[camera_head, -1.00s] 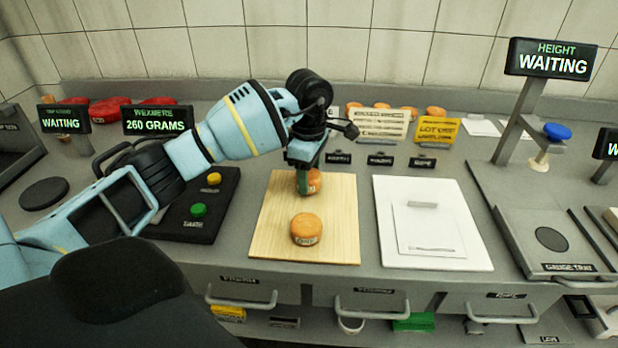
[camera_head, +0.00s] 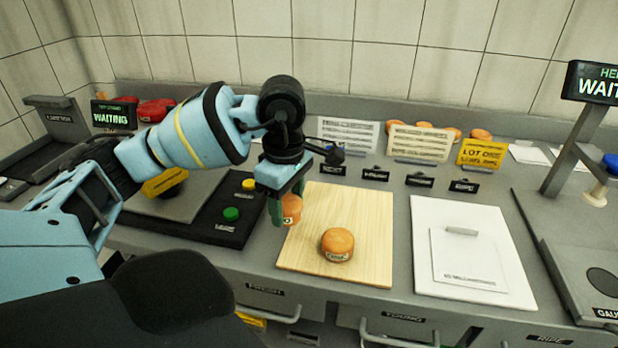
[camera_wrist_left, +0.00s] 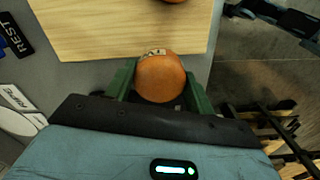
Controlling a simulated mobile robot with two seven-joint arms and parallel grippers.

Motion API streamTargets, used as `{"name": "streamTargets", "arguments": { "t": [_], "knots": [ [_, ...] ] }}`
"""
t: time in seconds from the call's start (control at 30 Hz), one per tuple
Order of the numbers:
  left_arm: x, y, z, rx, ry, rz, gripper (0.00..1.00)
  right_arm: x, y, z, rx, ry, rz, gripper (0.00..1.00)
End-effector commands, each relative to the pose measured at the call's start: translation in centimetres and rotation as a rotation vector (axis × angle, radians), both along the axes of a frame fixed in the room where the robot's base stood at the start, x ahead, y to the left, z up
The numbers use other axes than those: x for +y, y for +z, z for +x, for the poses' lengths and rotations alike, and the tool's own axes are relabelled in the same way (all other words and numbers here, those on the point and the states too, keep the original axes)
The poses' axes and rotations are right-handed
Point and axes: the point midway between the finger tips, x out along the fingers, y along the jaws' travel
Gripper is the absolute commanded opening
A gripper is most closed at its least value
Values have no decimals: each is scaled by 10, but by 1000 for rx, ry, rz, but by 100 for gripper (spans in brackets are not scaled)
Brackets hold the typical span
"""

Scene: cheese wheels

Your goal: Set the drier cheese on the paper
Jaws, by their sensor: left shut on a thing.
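My left gripper (camera_head: 283,212) is shut on an orange cheese wheel (camera_head: 291,209) with a small pale label, near the left edge of the wooden board (camera_head: 309,250). In the left wrist view the held cheese (camera_wrist_left: 160,78) sits between the green fingers. A second orange cheese (camera_head: 337,245) with a label stands on the board to the right. The paper (camera_head: 468,256) is a white sheet on a white slab (camera_head: 424,282), right of the board. The label writing is too small to read surely. My right gripper is not in view.
A black panel with a green button (camera_head: 231,214) and a yellow button (camera_head: 249,185) lies left of the board. Small black signs, papers and a yellow lot card (camera_head: 482,153) stand behind. A height gauge post (camera_head: 569,148) rises at the right.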

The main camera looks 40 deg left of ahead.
Motion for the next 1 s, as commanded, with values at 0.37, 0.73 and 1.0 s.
{"name": "streamTargets", "arguments": {
  "t": [0.37, 0.73, 1.0],
  "knots": [
    [2, 2, -16, -1, -3, -1, 29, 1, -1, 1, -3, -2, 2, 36],
    [-53, 5, -12, -9, -548, -32, 29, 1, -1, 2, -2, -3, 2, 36],
    [-116, 14, -18, -18, -1266, -29, 29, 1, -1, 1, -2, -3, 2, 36]
  ]
}}
